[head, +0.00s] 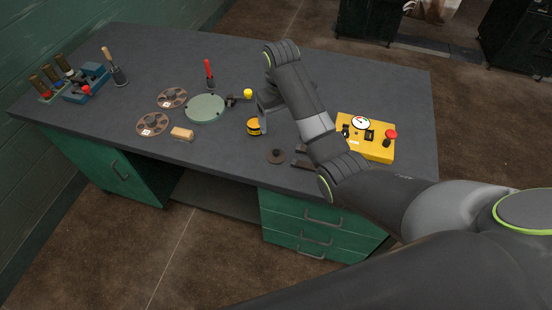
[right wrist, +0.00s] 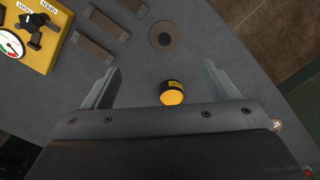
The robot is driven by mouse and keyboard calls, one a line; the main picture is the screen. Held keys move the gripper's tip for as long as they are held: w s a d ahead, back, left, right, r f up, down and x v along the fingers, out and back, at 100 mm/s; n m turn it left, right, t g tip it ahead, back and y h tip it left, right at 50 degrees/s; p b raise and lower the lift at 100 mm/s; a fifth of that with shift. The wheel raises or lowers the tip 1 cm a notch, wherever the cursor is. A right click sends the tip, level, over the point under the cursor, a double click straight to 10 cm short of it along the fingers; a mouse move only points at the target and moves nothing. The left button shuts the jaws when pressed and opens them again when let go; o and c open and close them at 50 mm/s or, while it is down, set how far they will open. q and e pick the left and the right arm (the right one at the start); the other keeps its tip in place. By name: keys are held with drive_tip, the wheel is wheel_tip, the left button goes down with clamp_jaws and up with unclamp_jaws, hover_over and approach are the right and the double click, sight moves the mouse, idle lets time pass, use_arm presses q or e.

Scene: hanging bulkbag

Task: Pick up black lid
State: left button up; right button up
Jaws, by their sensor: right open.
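My right gripper (head: 266,104) is open and empty above the table, behind the disc in the head view. In the right wrist view its two fingers stand wide apart, with a yellow-and-black cylinder (right wrist: 172,93) between and below them. The cylinder also shows in the head view (head: 254,126). My left gripper is not in view.
A yellow box with a gauge and red button (head: 368,138) stands to the right. Dark flat bars (right wrist: 102,37) lie between box and disc. The table's front edge is close.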

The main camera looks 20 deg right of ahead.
wheel_tip(320, 180, down, 3)
drive_tip(key=b, duration=0.2)
drive_tip(key=p, duration=0.1)
hover_over(276, 151)
drive_tip(key=f, duration=0.6)
drive_tip(key=shift+s+d, duration=0.25)
drive_tip(key=shift+d, duration=0.15)
drive_tip(key=shift+w+a+f+p, duration=0.1)
drive_tip(key=shift+a+f+p, duration=0.15)
drive_tip(key=shift+f, duration=0.95)
drive_tip(key=shift+w+a+f+p, duration=0.1)
drive_tip(key=shift+a+f+p, duration=0.1)
drive_tip(key=shift+f, duration=1.6)
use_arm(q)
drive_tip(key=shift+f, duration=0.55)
use_arm(e)
drive_tip(key=shift+c, duration=0.2)
drive_tip(key=c, duration=1)
drive_tip(key=shift+r, duration=0.1)
